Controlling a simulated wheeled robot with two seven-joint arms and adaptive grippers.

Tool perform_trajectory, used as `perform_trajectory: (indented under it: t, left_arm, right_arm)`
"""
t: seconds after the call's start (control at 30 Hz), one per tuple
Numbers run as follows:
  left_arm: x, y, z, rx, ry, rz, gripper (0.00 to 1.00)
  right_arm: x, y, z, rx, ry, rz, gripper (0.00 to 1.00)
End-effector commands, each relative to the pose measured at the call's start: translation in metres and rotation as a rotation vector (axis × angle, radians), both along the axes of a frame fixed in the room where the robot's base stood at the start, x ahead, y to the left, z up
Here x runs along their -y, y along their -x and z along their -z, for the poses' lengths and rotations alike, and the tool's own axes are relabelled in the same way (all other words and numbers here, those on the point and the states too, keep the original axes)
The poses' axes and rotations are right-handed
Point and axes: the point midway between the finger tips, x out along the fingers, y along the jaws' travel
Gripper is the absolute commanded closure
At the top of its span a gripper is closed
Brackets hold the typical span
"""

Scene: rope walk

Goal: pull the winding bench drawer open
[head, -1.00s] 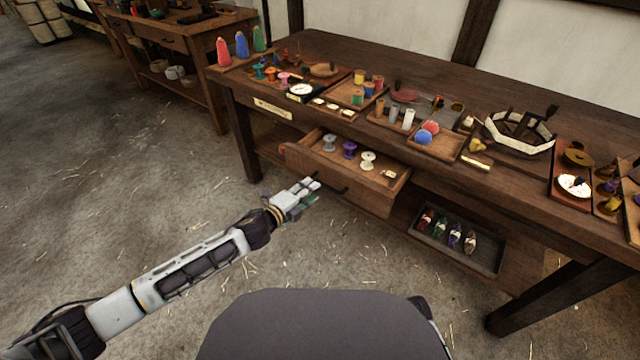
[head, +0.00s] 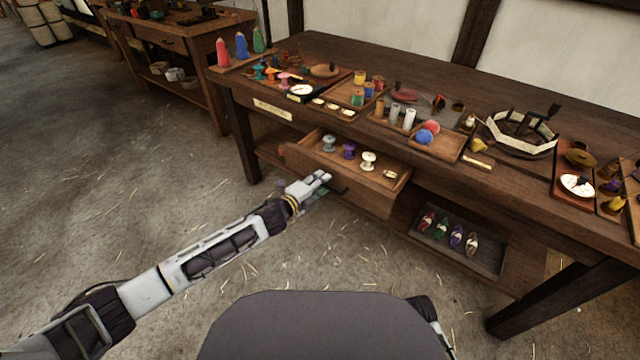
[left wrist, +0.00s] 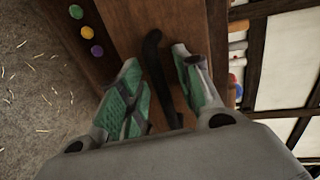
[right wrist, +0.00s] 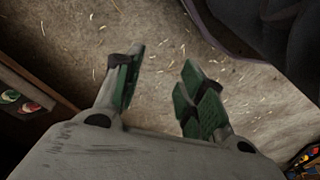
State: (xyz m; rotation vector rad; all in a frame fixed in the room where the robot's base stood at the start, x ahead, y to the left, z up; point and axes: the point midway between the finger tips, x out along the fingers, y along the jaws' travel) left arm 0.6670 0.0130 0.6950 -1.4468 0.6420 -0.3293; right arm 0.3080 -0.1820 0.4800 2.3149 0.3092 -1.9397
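The winding bench (head: 440,95) is a long dark wooden table. Its drawer (head: 372,200) stands partly pulled out below the top, with several spools inside. A dark bar handle (head: 341,191) is on the drawer front. My left gripper (head: 324,183) is at the handle. In the left wrist view the handle (left wrist: 158,75) lies between the gripper's two green-padded fingers (left wrist: 155,62), which are apart, with the handle nearer the right finger. Whether either finger touches it I cannot tell. My right gripper (right wrist: 160,65) is open and empty over the floor, seen in its wrist view.
An open tray (head: 450,252) with several colored shuttles sits on the lower shelf, right of the drawer. The bench top carries trays, spools and yarn balls (head: 428,127). Another bench (head: 170,40) stands at the far left. The straw-strewn floor before the drawer is clear.

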Motion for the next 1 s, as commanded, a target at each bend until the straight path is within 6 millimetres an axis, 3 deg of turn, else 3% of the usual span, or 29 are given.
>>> perform_trajectory:
  t: [0.13, 0.4, 1.0]
  left_arm:
    - [0.000, 0.000, 0.000, 0.000, 0.000, 0.000, 0.68]
    - [0.000, 0.000, 0.000, 0.000, 0.000, 0.000, 1.00]
    - [-0.008, 0.011, 0.000, -0.003, -0.001, 0.000, 1.00]
  right_arm:
    - [0.000, 0.000, 0.000, 0.000, 0.000, -0.001, 0.60]
    - [0.000, 0.001, 0.003, -0.003, 0.001, -0.001, 0.60]
    - [0.002, 0.003, 0.005, -0.007, 0.006, 0.000, 0.60]
